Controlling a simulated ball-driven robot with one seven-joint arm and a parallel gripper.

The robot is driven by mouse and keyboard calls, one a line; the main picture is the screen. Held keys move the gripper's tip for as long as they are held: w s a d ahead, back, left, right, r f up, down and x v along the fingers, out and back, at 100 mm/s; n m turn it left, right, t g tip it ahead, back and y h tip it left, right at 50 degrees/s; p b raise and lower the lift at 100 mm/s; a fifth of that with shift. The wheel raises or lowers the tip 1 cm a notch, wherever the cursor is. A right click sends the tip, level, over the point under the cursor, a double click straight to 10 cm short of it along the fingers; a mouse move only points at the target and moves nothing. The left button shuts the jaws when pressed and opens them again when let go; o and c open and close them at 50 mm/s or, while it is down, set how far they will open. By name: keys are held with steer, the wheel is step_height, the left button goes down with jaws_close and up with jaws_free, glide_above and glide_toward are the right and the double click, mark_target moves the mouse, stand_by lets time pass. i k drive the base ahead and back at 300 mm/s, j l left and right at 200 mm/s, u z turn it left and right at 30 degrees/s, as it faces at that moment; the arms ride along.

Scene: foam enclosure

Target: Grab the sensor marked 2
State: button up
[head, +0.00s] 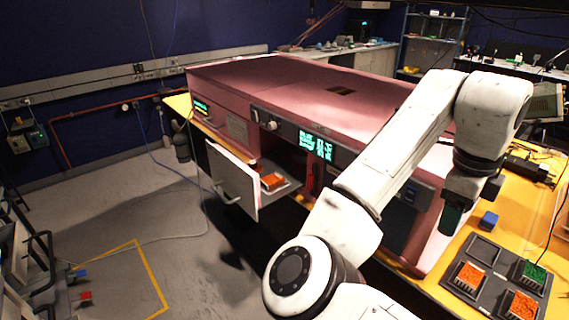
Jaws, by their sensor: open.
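A dark tray (454,283) on the yellow table at the lower right holds an orange-topped sensor (471,275), a green-topped sensor (535,272) and another orange-topped sensor (523,305). Its back-left slot looks empty. Another orange-topped piece (273,181) lies in the open compartment of the pink machine. No number is readable on any of them. My gripper (451,222) points down near the machine's right end, behind and left of the tray. It is open, and I see nothing held; its fingers are small and dark here.
The pink machine (290,90) fills the middle, with its white door (232,180) swung open toward the floor. A small blue block (488,220) stands on the yellow table (525,205) behind the tray. Dark equipment (528,168) sits farther back. The floor at left is mostly clear.

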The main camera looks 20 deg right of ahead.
mark_target(252, 164)
steer(key=i+j, duration=0.25)
steer(key=i, duration=0.2)
steer(key=i+j, duration=0.25)
steer(key=i, duration=0.25)
steer(key=i+j, duration=0.25)
steer(key=i, duration=0.2)
steer(key=i+j, duration=0.25)
steer(key=i, duration=0.25)
